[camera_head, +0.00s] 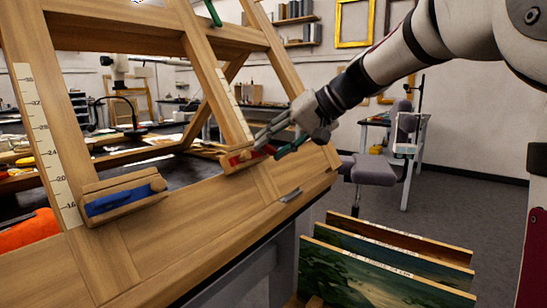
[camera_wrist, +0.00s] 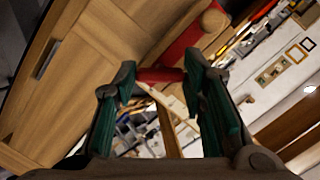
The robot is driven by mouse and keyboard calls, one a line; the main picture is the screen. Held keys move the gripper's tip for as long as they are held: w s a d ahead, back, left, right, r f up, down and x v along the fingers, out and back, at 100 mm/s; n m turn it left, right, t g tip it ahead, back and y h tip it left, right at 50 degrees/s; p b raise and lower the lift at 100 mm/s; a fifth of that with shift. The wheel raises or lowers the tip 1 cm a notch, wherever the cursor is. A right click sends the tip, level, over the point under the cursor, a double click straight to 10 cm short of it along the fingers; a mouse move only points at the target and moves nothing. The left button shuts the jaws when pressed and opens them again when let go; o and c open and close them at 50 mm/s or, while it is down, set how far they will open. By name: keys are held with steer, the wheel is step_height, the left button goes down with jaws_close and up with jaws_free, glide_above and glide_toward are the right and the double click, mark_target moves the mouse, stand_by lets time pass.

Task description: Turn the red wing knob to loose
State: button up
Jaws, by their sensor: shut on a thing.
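The red wing knob (camera_head: 267,150) is on a wooden block at the lower end of the right slanted rail of the wooden frame. In the wrist view its red wing (camera_wrist: 160,75) lies between the fingertips of my gripper (camera_wrist: 161,78). My gripper (camera_head: 281,146) reaches in from the right in the head view and is shut on the knob. The fingers hide part of the knob in the head view, and I cannot tell its exact turn angle. A blue strip (camera_head: 123,199) sits on a similar wooden block at the left rail.
Measuring scales (camera_head: 47,146) run along the slanted rails. A metal handle (camera_head: 291,195) is on the frame's front board. Several painted panels (camera_head: 372,278) stand below at the right. A grey chair (camera_head: 374,169) stands behind on open floor.

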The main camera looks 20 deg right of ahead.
steer(key=n+h+b, duration=0.1)
steer(key=n+b, duration=0.3)
steer(key=n, duration=0.1)
steer(key=shift+f+b, duration=0.2)
steer(key=shift+b, duration=0.15)
steer(key=shift+n+h+b, duration=0.4)
steer(key=shift+n+b, duration=1)
steer(key=shift+n, duration=0.3)
steer(key=shift+r, duration=0.1)
steer(key=o, duration=1.2)
steer(key=shift+c, duration=0.2)
steer(key=shift+r, duration=0.1)
steer(key=v, duration=1.2)
steer(key=shift+s, duration=0.2)
